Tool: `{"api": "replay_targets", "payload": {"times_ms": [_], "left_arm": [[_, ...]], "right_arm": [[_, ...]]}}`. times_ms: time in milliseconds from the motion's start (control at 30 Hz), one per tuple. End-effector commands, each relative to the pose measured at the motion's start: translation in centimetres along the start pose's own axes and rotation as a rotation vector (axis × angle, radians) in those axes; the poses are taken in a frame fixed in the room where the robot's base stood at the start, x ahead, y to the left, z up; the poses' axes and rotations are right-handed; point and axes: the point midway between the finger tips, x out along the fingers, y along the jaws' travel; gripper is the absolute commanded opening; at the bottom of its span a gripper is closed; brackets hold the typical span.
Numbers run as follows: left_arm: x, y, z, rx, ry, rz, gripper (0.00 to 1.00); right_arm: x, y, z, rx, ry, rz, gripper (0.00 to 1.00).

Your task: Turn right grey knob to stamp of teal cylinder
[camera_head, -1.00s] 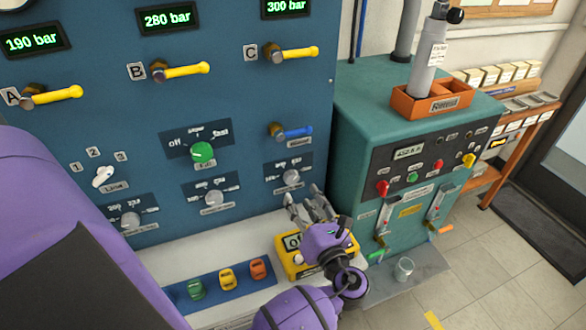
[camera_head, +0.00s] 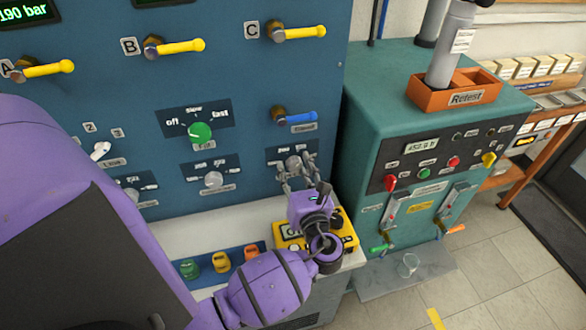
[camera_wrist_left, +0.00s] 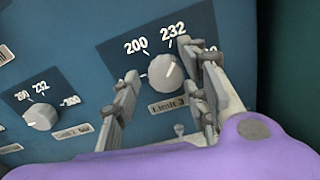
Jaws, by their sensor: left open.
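The right grey knob (camera_head: 294,162) sits on the blue panel below the blue handle. In the left wrist view the knob (camera_wrist_left: 165,72) has a white mark pointing up and right, under a scale with "200", "232" and a partly hidden number. Its plate reads "Limit 3". My left gripper (camera_head: 297,178) is open just in front of it. In the wrist view one finger is on each side of the knob, and I cannot tell whether they touch it. A labelled cylinder (camera_head: 452,45) stands in the orange "Retest" tray; it looks grey, its stamp is unreadable, and no teal cylinder is clear.
The middle grey knob (camera_head: 213,180) and a green knob (camera_head: 200,132) are to the left. A yellow box (camera_head: 347,229) lies below my gripper on the white ledge. The teal machine (camera_head: 370,100) stands close on the right. Yellow handles stick out above.

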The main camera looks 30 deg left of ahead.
Motion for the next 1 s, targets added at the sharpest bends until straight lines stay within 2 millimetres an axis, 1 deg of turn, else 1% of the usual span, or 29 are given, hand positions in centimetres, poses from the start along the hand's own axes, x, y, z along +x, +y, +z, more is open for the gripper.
{"api": "replay_targets", "payload": {"times_ms": [100,300,600,733,867,1000], "left_arm": [[0.4,0.0,0.0,0.0,0.001,0.0,0.41],[0.4,0.0,-0.1,0.001,0.001,0.0,0.41],[0.4,0.1,0.0,0.001,0.0,0.002,0.01],[0.4,0.1,0.0,-0.019,0.0,0.004,0.01],[0.5,0.2,0.1,-0.116,-0.001,0.008,0.01],[0.5,0.3,-0.1,-0.196,-0.001,0.008,0.01]], "right_arm": [[0.0,0.1,0.0,-0.005,0.0,-0.001,0.4],[0.1,0.2,-0.1,-0.013,0.001,-0.002,0.4],[0.4,0.1,-0.9,-0.014,0.013,-0.005,0.4],[0.3,0.0,-1.2,-0.011,0.019,-0.005,0.4],[0.1,-0.1,-1.9,-0.006,0.028,-0.005,0.4],[-0.1,-0.2,-1.6,-0.001,0.024,-0.006,0.4]]}}
